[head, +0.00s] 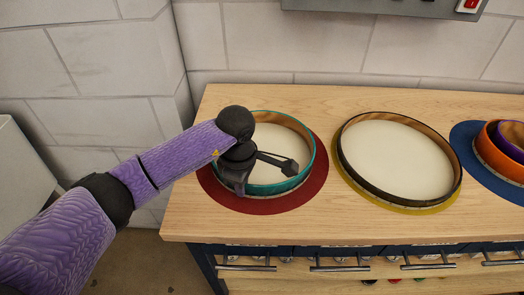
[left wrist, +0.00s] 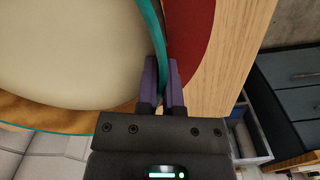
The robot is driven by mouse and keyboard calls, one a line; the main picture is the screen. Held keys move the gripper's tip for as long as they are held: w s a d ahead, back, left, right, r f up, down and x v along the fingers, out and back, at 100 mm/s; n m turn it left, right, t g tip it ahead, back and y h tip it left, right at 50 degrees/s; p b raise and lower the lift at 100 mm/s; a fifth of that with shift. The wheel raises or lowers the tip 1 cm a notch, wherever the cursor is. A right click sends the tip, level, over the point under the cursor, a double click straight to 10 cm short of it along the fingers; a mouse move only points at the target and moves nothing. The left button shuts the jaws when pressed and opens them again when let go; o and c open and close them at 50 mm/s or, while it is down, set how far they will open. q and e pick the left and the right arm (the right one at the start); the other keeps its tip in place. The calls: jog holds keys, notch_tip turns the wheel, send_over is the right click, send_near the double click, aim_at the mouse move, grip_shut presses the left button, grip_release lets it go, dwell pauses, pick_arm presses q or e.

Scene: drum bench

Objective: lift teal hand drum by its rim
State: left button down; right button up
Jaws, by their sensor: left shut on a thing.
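The teal hand drum (head: 286,138) is round and cream inside, with a teal rim, at the left of the bench over a dark red mat (head: 314,188). My left gripper (head: 240,182) reaches down at the drum's near left side. In the left wrist view, the drum (left wrist: 70,50) fills the upper left. There my left gripper's purple fingers (left wrist: 163,80) are shut on the teal rim, one on each side of the wall. I cannot tell whether the drum touches the mat or is slightly raised. My right gripper is not in view.
A larger dark-rimmed drum (head: 395,155) sits on a yellow mat (head: 438,208) to the right. An orange drum (head: 490,152) with a purple one inside is on a blue mat (head: 463,135) at the far right. Drawers with bar handles are below the wooden top (head: 205,227). A brick wall stands behind.

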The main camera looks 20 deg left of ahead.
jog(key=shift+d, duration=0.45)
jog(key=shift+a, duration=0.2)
